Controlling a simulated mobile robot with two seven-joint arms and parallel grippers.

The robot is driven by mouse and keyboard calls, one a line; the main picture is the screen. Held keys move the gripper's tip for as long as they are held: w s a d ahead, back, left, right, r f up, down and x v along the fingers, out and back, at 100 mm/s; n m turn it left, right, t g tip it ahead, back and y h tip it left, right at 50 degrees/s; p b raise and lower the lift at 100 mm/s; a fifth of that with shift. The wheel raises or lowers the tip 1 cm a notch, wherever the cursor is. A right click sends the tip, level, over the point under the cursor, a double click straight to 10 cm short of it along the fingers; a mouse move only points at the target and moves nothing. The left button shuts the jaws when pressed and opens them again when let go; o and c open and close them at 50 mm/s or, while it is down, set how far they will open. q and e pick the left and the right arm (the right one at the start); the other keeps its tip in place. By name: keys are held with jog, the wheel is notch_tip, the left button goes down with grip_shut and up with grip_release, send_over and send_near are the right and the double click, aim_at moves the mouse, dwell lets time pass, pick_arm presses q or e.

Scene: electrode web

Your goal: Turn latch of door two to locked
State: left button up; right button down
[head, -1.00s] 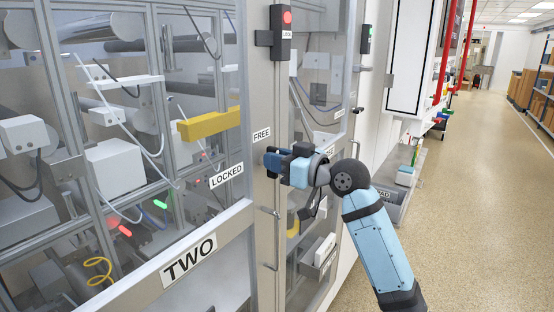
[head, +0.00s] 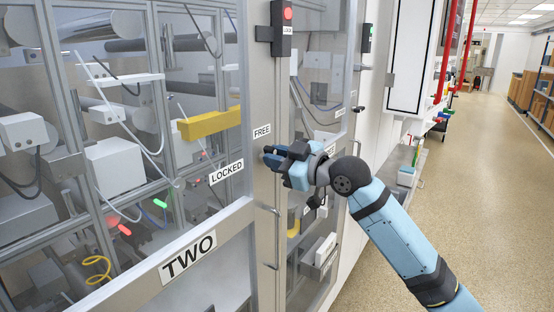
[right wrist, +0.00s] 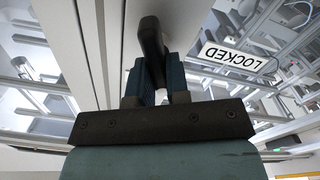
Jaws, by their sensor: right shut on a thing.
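Door two is the large framed glass door with the TWO sign (head: 188,257) at the left of the head view. The LOCKED label (right wrist: 234,57) is to the right there. In the head view the gripper hides most of the latch, so its exact angle is unclear. My left gripper is not in view.
A lock box with a red light (head: 287,14) is above the latch on the post. A second box with a green light (head: 367,31) is further right. A vertical bar handle (head: 276,238) is below my gripper. The aisle floor (head: 480,190) at right is clear.

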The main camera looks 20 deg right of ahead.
jog(key=n, duration=0.3)
jog(key=shift+s, duration=0.1)
jog(key=n+p, duration=0.2)
jog(key=n, duration=0.1)
jog(key=shift+a+f+n, duration=0.1)
jog(key=shift+a+n, duration=0.05)
jog(key=shift+n, duration=0.15)
jog(key=n+p, duration=0.1)
jog(key=n, duration=0.1)
jog(key=shift+s+n, duration=0.1)
jog(key=shift+n, duration=0.2)
jog(key=shift+a+f+n+p, duration=0.1)
jog(key=shift+f+n+p, duration=0.1)
jog(key=shift+n+p, duration=0.8)
jog(key=shift+f+n+p, duration=0.2)
jog(key=shift+n+p, duration=0.25)
jog(key=shift+n, duration=0.45)
jog(key=c, duration=1.1)
grip_release()
jog(key=shift+c, duration=0.2)
jog(key=shift+o, duration=0.2)
